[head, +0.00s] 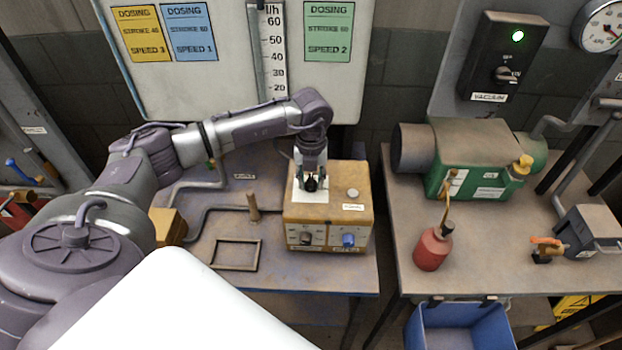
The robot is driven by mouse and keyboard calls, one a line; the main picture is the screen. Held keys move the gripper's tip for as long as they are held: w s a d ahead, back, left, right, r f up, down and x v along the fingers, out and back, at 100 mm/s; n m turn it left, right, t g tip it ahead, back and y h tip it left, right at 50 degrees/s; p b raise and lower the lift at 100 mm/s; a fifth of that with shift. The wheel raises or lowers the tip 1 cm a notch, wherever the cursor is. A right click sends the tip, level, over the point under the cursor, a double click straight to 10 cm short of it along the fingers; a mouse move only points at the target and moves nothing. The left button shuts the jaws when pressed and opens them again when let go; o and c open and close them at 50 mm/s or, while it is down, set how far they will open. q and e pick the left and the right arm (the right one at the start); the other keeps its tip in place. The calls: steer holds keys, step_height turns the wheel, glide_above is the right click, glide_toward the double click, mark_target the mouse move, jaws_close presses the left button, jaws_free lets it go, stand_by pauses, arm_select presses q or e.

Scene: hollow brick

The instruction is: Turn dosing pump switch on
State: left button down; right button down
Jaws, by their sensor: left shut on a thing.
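The dosing pump (330,207) is a worn yellow-orange box on the left table. A white plate lies on its top, and a small black knob (311,184) stands there. My left gripper (311,178) reaches down from above onto the top of the pump and is shut on this black knob. The fingers partly cover the knob, so its turned position cannot be read. The pump's front face has a dark knob (306,238) and a blue knob (348,240). A pale round button (352,193) sits on top at the right. My right gripper is not in view.
A board with dosing cards (329,32) and a flow scale (272,50) stands behind. The right table holds a green vacuum pump (468,160) and a red oil can (432,248). A vacuum switch box (503,57) shows a lit green lamp. A blue crate (459,325) is below.

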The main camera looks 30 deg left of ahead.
arm_select(q)
steer(key=shift+f+m+b, duration=0.15)
steer(key=shift+m+b, duration=1.65)
steer(key=shift+b, duration=0.05)
steer(key=m+b, duration=0.4)
steer(key=m, duration=0.1)
steer(key=m+b, duration=0.3)
steer(key=m, duration=0.2)
steer(key=shift+r+m+b, duration=0.2)
steer(key=shift+m+b, duration=1.15)
steer(key=shift+m, duration=0.75)
steer(key=c, duration=0.8)
jaws_free()
steer(key=shift+o, duration=0.2)
